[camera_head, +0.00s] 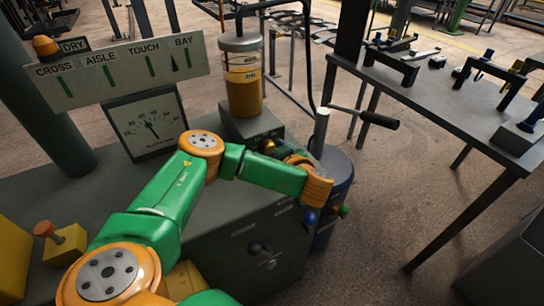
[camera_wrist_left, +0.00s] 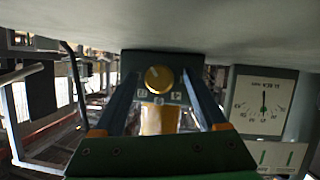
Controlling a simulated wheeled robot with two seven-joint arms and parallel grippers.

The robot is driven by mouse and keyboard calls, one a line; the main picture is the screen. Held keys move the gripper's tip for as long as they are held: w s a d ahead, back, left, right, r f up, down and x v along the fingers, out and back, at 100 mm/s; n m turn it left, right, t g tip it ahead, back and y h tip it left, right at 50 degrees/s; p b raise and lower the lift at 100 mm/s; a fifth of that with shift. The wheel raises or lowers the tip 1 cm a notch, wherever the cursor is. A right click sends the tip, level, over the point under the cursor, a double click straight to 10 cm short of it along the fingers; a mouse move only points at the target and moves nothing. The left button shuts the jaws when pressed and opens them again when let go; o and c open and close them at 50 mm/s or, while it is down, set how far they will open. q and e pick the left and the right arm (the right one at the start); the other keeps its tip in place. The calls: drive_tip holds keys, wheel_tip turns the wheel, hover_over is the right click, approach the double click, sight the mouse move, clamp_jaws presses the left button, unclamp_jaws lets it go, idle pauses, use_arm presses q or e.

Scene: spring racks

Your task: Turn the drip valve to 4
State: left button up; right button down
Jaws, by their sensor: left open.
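In the left wrist view, which is upside down, a round yellow knob (camera_wrist_left: 158,78) sits on the face of a dark box (camera_wrist_left: 130,62). I take it for the drip valve. Small pale labels lie beside it, too small to read. My left gripper (camera_wrist_left: 160,84) is open, with one blue finger on each side of the knob; I cannot tell whether they touch it. In the head view, my left gripper (camera_head: 272,148) is mostly hidden by my arm, at the grey box (camera_head: 240,124) under the amber reservoir (camera_head: 243,92). My right gripper is not in view.
A dial gauge (camera_head: 146,128) and a sign (camera_head: 120,70) stand left of the reservoir. A black-handled crank (camera_head: 378,119) sticks out to the right, above a blue drum (camera_head: 335,190). A workbench (camera_head: 440,95) with tools stands further right. Bare floor lies between.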

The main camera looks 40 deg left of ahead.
use_arm(q)
drive_tip(key=shift+a, duration=0.1)
drive_tip(key=shift+r, duration=0.1)
drive_tip(key=c, duration=0.4)
clamp_jaws()
drive_tip(key=shift+s+f+n+t+b, duration=0.1)
drive_tip(key=shift+f+n+t+b, duration=0.1)
drive_tip(key=shift+n+t+b, duration=0.3)
drive_tip(key=n+t+b, duration=0.1)
drive_tip(key=b, duration=0.3)
drive_tip(key=n+t+b, duration=0.1)
drive_tip(key=n+b, duration=0.1)
drive_tip(key=b, duration=0.2)
drive_tip(key=shift+s+f, duration=0.1)
drive_tip(key=shift+f, duration=0.15)
drive_tip(key=shift+r+n+h+b, duration=0.3)
drive_tip(key=shift+n+b, duration=0.1)
drive_tip(key=shift+b, duration=0.3)
drive_tip(key=shift+o, duration=2)
unclamp_jaws()
